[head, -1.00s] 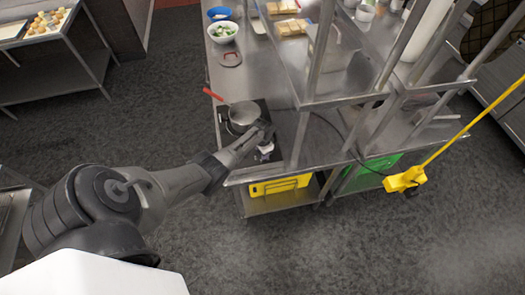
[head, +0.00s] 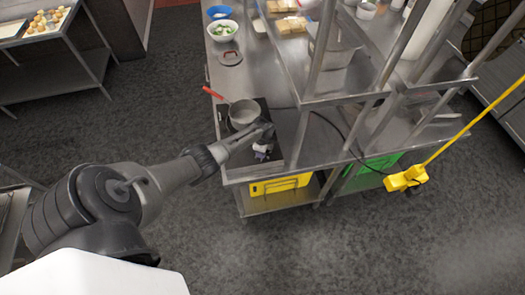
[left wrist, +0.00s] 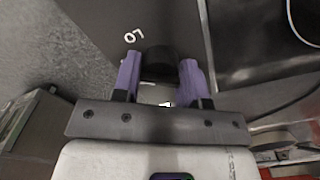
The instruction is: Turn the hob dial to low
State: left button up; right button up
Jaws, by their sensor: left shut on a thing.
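The black hob (head: 272,112) sits on the steel counter with a steel pot (head: 243,113) on it, its red handle pointing to the upper left. My left gripper (head: 264,152) is at the near end of the hob. In the left wrist view, its two purple fingers (left wrist: 158,84) are shut on a black dial (left wrist: 159,60), one on each side. A white "LO" mark (left wrist: 133,36) shows beside the dial, up and to its left. Any pointer on the dial cannot be made out. My right gripper is not in view.
Steel shelf posts (head: 303,128) rise right of the hob. A yellow crate (head: 282,186) is on the lower shelf. The floor in front is clear.

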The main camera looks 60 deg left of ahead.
pick_arm(q)
jog(key=m+b, duration=0.1)
jog(key=m, duration=0.3)
jog(key=shift+f, duration=0.1)
jog(key=shift+m+b, duration=0.55)
jog(key=shift+m, duration=1.05)
jog(key=o, duration=0.9)
jog(key=shift+r, duration=0.2)
